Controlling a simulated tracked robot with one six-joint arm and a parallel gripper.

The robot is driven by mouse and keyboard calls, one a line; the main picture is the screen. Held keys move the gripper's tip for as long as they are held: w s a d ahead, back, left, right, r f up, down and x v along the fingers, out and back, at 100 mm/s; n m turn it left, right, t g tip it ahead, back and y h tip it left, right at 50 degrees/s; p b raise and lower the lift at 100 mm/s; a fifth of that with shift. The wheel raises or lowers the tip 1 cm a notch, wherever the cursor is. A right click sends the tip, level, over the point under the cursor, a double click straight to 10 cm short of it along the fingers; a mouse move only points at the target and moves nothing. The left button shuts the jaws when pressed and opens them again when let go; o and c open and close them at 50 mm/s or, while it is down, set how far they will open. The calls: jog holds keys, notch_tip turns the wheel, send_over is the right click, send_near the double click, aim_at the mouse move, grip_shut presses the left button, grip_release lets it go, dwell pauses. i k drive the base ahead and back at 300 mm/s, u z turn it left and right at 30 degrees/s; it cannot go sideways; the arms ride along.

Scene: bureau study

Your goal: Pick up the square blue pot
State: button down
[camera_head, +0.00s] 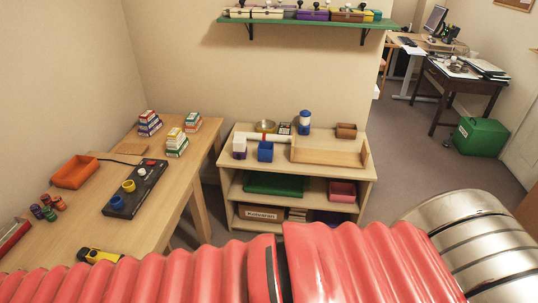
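The square blue pot (265,151) stands upright on the top of a low wooden shelf unit (325,175), near its front edge and left of centre. Its top looks open; I cannot see what is inside. A white and purple piece stands close to its left. Red ribbed parts and a silver segment of my own body cross the bottom of the head view, well in front of the shelf unit. I cannot make out my gripper's fingers, and nothing held is visible.
A round blue and white container (304,118), a brown box (346,131) and a wooden tray (328,157) share the shelf top. A wooden desk (85,231) with a dark panel (135,189) stands left. A green box (481,136) is on the floor far right.

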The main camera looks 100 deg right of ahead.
aim_at(266, 152)
jog(key=z, duration=4.6)
